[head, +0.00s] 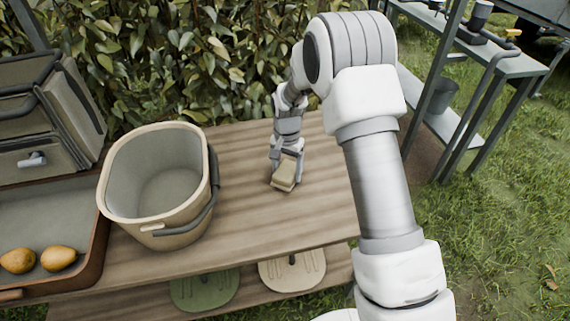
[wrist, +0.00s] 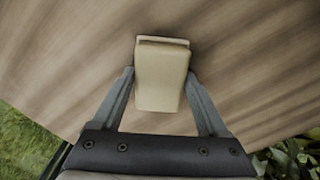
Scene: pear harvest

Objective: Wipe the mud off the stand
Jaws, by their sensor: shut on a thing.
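The stand (head: 245,215) is a wooden table with a striped brown top. My gripper (head: 287,165) is over the right part of its top, shut on a tan block-like sponge (head: 285,175). In the wrist view the sponge (wrist: 161,78) sits between the two fingers of my gripper (wrist: 160,92), with the wooden top (wrist: 240,60) behind it. The sponge is at or very close to the surface; I cannot tell if it touches. No distinct mud patch shows on the visible wood; the part under the sponge is hidden.
A beige bucket (head: 118,205) stands left of my gripper. A tray (head: 60,209) with two pears (head: 58,259) is at the far left, with a grey case (head: 45,115) behind. A lower shelf holds a green (head: 204,290) and a cream (head: 305,272) flat piece. Leafy hedge (head: 200,60) stands behind.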

